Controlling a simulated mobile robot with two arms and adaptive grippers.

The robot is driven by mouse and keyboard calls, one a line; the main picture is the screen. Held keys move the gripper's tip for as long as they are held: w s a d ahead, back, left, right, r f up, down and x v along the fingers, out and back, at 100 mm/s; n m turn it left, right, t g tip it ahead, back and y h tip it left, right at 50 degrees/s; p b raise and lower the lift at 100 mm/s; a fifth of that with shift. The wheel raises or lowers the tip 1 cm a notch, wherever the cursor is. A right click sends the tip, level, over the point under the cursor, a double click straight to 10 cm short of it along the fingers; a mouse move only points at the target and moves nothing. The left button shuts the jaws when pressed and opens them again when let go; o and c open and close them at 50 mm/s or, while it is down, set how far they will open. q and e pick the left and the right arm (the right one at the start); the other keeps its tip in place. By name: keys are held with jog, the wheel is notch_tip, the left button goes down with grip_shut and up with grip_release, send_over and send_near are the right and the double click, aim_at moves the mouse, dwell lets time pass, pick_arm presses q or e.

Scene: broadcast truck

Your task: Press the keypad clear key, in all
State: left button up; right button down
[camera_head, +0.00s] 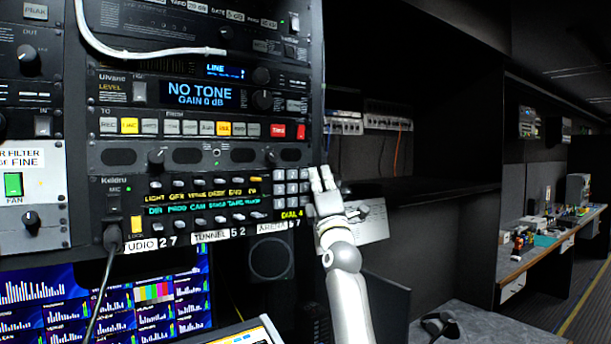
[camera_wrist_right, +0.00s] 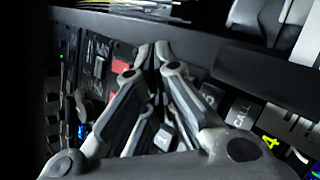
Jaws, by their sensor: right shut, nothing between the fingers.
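The keypad (camera_head: 291,188) is a small block of pale square keys at the right end of the Keidru panel (camera_head: 190,200). Its key labels are too small to read in the head view, so I cannot pick out the clear key. My right gripper (camera_head: 322,174) is shut and empty, with its fingertips at the keypad's right edge; I cannot tell whether they touch. In the right wrist view, the shut fingertips (camera_wrist_right: 158,52) point at the panel. My left gripper is out of view.
A row of buttons with two red ones (camera_head: 278,130) lies above. A cable (camera_head: 108,265) hangs from the panel's left end. Dark open space lies right of the rack; a grey desk (camera_head: 480,325) is below.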

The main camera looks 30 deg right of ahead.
jog(key=shift+w, duration=0.1)
dwell(0.3)
jog(key=shift+w+p, duration=0.3)
jog(key=shift+w+h+p, duration=0.3)
jog(key=shift+w, duration=0.05)
dwell(0.5)
jog(key=shift+s, duration=0.15)
dwell(0.3)
jog(key=shift+s, duration=0.6)
jog(key=s+b, duration=0.1)
jog(key=s, duration=0.4)
jog(key=shift+d, duration=0.15)
